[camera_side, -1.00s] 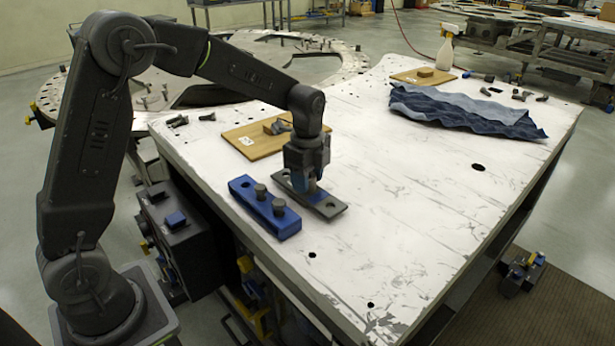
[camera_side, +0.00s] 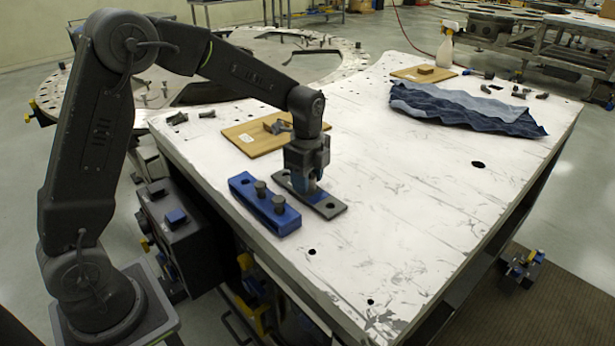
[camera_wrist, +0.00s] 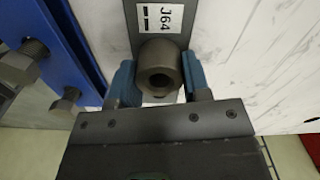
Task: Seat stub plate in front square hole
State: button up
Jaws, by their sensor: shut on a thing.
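A flat grey plate (camera_side: 337,210) lies on or just above the white table, with a dark hole near its near end. A white J64 label (camera_wrist: 161,17) shows on it in the wrist view. A round stub (camera_wrist: 160,72) with a socket in its end stands over the plate. My gripper (camera_side: 309,184) points down over the plate's middle. In the wrist view its blue jaws (camera_wrist: 158,85) are shut on the stub from both sides. The stub's base and the plate's underside are hidden. I cannot make out a square hole.
A blue block (camera_side: 285,226) with two upright bolts stands close left of the plate. A wooden board (camera_side: 256,143) with metal parts lies behind. Blue cloth (camera_side: 465,110) and another board (camera_side: 408,72) are at the far right. The table's right and near areas are mostly clear.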

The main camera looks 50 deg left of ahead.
jog(key=o, duration=1.7)
jog(key=shift+c, duration=0.2)
jog(key=shift+r, duration=0.15)
notch_tip(320, 180, up, 7)
